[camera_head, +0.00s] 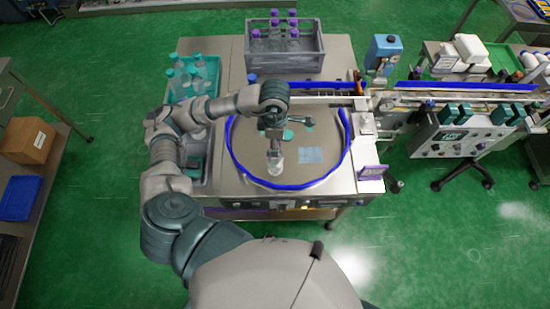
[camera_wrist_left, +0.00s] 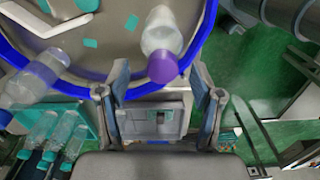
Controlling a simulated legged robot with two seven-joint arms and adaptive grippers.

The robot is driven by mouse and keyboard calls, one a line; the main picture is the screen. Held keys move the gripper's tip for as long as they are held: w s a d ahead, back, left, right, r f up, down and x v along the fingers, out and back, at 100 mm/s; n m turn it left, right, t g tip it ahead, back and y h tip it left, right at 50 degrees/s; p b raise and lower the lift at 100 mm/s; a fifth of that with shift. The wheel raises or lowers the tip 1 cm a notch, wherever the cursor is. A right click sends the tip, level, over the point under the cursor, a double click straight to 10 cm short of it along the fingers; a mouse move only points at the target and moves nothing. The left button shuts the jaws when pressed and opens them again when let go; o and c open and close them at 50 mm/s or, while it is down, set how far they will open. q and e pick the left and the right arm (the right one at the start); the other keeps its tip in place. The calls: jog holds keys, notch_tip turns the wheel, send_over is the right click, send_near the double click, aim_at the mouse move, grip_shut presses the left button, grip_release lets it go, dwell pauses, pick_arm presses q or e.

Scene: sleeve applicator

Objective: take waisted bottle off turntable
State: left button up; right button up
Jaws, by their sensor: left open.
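The round grey turntable (camera_head: 322,135) with its blue rim is in the middle of the head view; its rim also shows in the wrist view (camera_wrist_left: 92,91). A clear bottle (camera_head: 276,164) stands on it near the front; its waist cannot be made out. In the wrist view the bottle (camera_wrist_left: 160,30) has a purple cap, close to the fingertips. My left gripper (camera_head: 274,143) is over the turntable at the bottle, partly hiding it. In the wrist view its fingers (camera_wrist_left: 163,76) are spread, with the cap between or just beyond them. My right gripper is not visible.
A grey crate (camera_head: 307,62) holds several purple-capped bottles at the back. A teal crate (camera_head: 213,74) with teal-capped bottles stands back left. A conveyor (camera_head: 440,98) runs right.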

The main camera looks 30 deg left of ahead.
pick_arm(q)
jog(key=shift+f, duration=1.45)
jog(key=shift+s, duration=0.1)
grip_shut()
jog(key=shift+r, duration=0.1)
